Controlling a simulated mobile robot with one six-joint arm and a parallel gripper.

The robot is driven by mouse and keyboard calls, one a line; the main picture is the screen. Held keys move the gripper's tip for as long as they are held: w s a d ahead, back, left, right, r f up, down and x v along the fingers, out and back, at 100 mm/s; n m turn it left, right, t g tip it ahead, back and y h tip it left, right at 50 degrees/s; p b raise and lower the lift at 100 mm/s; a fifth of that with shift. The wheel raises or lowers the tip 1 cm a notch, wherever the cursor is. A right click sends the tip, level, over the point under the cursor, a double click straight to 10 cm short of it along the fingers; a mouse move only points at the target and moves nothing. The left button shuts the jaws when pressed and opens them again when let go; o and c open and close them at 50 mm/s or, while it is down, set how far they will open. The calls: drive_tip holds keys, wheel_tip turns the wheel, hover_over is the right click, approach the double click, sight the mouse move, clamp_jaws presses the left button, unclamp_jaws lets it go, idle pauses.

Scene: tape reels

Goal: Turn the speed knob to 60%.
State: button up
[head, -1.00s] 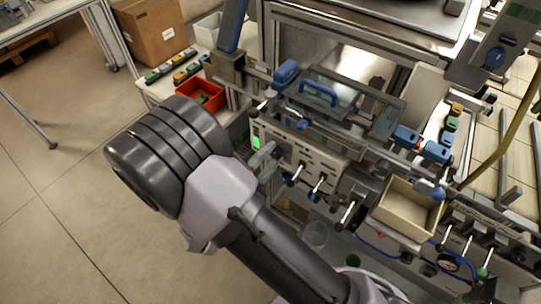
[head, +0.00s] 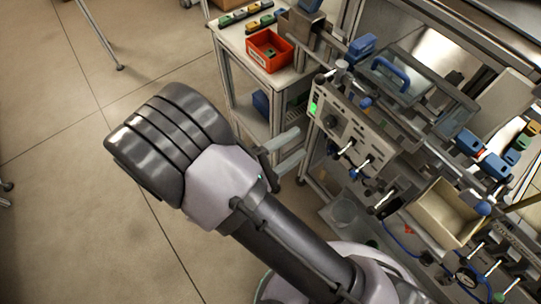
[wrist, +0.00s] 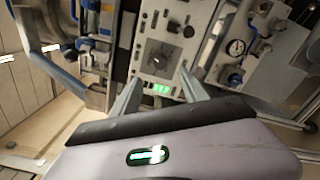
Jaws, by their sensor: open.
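The light control panel (head: 350,125) stands right of my gripper in the head view, with a small lit green display (head: 314,108) at its left end. A dark round knob (head: 330,121) sits beside the display; I take it as the speed knob. In the wrist view the knob (wrist: 157,58) shows on a grey dial plate, with the green display (wrist: 161,88) below it. Its setting is too small to read. My gripper (head: 299,142) is open and empty, apart from the panel. In the wrist view its two fingers (wrist: 160,76) spread either side of the display, below the knob.
Several white-handled levers (head: 364,161) stick out right of the knob. A beige bin (head: 440,208) is further right. A red bin (head: 268,52) stands on a side table behind. Open floor lies left.

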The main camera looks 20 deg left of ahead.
drive_tip(key=p+v, duration=0.1)
drive_tip(key=v, duration=0.6)
drive_tip(key=shift+s+a, duration=0.1)
drive_tip(key=shift+s, duration=0.05)
drive_tip(key=s+d+r+m+g+y, duration=0.1)
drive_tip(key=d+r+m+g, duration=0.3)
drive_tip(key=d+m+g, duration=0.3)
drive_tip(key=d+r+m+g+y, duration=0.1)
drive_tip(key=d+r+m+g, duration=0.35)
drive_tip(key=d+g, duration=0.4)
drive_tip(key=s+d+r+m+t+y, duration=0.2)
drive_tip(key=d+r+m+t+y, duration=0.1)
drive_tip(key=r+m+t+y, duration=0.4)
wheel_tip(320, 180, up, 3)
drive_tip(key=m+y, duration=0.2)
drive_tip(key=y, duration=0.2)
drive_tip(key=shift+s+r+b, duration=0.2)
drive_tip(key=shift+s+b, duration=0.15)
drive_tip(key=shift+b, duration=0.05)
drive_tip(key=shift+d, duration=0.15)
